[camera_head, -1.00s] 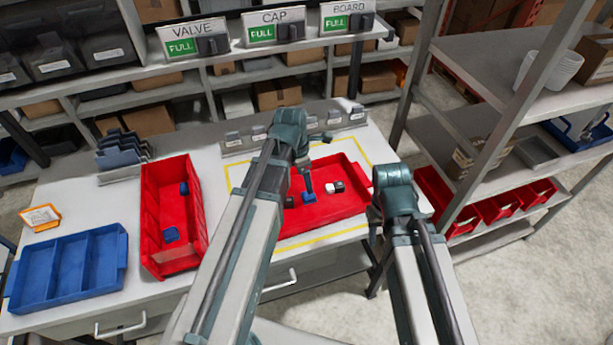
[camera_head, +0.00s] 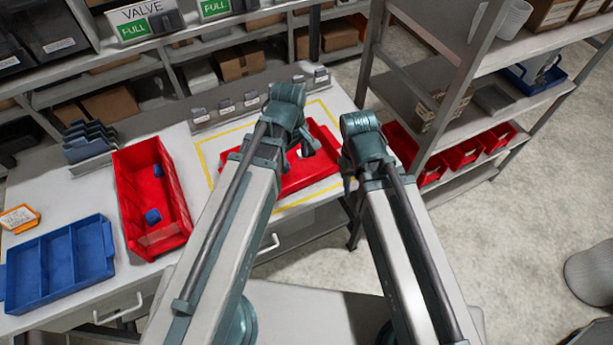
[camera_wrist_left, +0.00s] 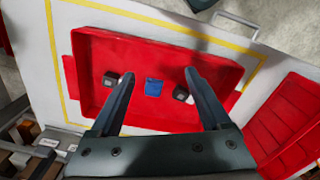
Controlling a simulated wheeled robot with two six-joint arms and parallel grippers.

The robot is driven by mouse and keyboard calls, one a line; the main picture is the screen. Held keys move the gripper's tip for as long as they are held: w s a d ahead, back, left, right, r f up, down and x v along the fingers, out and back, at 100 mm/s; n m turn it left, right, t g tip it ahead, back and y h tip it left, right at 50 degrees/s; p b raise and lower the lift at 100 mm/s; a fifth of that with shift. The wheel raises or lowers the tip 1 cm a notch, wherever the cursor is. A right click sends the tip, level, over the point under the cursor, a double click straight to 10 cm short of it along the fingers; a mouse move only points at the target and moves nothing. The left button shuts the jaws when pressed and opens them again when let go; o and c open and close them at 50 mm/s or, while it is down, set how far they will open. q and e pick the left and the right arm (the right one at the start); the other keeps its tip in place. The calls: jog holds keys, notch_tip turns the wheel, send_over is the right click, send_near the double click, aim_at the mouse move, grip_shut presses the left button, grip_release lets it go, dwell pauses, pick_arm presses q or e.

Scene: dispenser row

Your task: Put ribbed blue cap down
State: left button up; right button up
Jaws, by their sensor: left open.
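A small blue cap (camera_wrist_left: 153,88) lies on the floor of the red tray (camera_wrist_left: 215,60). It shows between my left fingers in the left wrist view; ribbing is too small to make out. My left gripper (camera_wrist_left: 160,76) is open and empty, above the tray and apart from the cap. In the head view my left gripper (camera_head: 306,148) is over the red tray (camera_head: 322,172), and my arm hides the cap. My right gripper (camera_head: 347,184) hangs by the tray's right side, its jaws unclear.
Two dark-and-white pieces (camera_wrist_left: 110,79) (camera_wrist_left: 181,93) flank the cap in the tray. A red bin (camera_head: 128,190) holds two blue pieces (camera_head: 153,216). A blue divided tray (camera_head: 58,262) is at left. A shelf rack (camera_head: 425,85) stands close at right.

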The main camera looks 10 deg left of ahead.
pick_arm(q)
jog(key=s+d+m+y, duration=0.1)
jog(key=s+d+m, duration=0.4)
jog(key=m, duration=0.9)
jog(key=shift+s+m, duration=0.3)
jog(key=shift+s, duration=0.65)
